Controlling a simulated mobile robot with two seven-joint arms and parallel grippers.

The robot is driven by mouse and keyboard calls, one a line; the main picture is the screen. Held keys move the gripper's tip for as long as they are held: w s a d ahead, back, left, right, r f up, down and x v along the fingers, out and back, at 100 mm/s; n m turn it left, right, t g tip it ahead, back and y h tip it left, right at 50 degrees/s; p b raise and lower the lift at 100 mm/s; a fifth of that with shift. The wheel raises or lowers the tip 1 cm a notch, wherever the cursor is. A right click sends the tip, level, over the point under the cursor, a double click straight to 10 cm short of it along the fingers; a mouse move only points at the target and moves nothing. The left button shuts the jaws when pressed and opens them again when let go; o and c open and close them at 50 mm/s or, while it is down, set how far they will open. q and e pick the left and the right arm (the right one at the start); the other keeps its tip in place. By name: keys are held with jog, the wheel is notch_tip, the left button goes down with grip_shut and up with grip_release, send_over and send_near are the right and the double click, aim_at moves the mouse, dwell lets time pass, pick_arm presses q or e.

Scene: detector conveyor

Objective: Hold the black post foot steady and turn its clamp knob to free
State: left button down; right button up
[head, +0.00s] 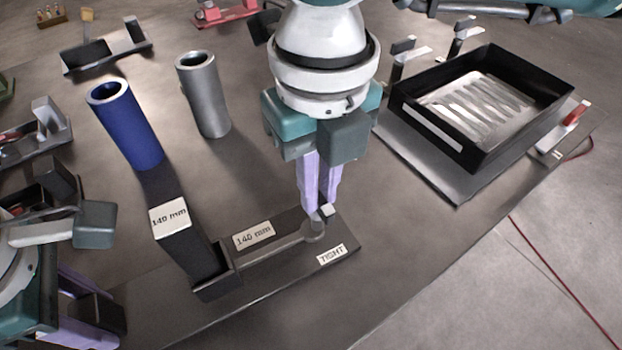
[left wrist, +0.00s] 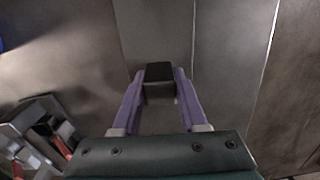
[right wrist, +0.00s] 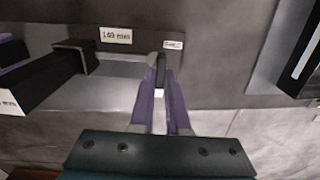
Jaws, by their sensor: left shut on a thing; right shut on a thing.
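The black post foot is a long dark plate (head: 290,268) with a black socket (head: 213,283) in its middle. It also shows in the right wrist view (right wrist: 130,84). A black post (head: 180,243) labelled 140 mm rises from the socket. My left gripper (head: 108,312) is shut on a black block (left wrist: 159,72) at the plate's left end. My right gripper (head: 318,208) points down at the right end, shut on the clamp knob (head: 313,232), mostly hidden by the fingers. The knob's pale tip (right wrist: 159,93) shows between them. A TIGHT label (head: 331,254) lies beside it.
A blue tube (head: 130,130) and a grey tube (head: 205,95) stand behind the foot. A black tray (head: 430,140) sits on a plate at the right. Small fixtures stand at the left and back. The bench's front edge runs close to the foot.

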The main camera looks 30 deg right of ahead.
jog(key=shift+n, duration=0.3)
grip_shut()
jog(key=n, duration=0.3)
jog(key=shift+n, duration=2.6)
jog(key=o, duration=0.7)
grip_release()
jog(key=shift+c, duration=0.2)
notch_tip(320, 180, up, 12)
